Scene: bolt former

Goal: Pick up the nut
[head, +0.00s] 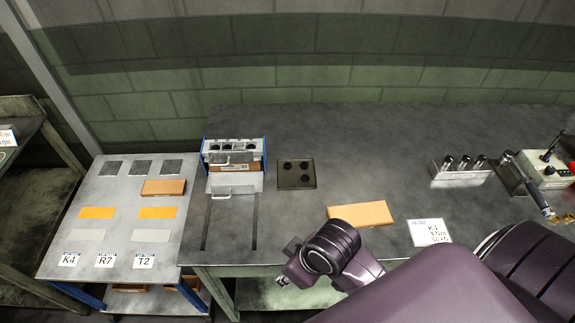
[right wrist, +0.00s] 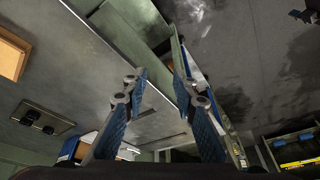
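No piece is plainly recognisable as a nut. My right gripper (head: 288,266) is over the bench's front edge, left of the near orange-brown box and nearer the front than the dark plate. In the right wrist view its two blue fingers (right wrist: 160,78) are apart with nothing held between them. My left gripper is not in view.
An orange-brown box (head: 361,214) and a white label card (head: 429,232) lie right of the plate. A fixture (head: 235,183) stands to its left. A lower side table (head: 101,228) holds coloured pads and a box. A metal rack (head: 462,174) stands at right. The bench's back is clear.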

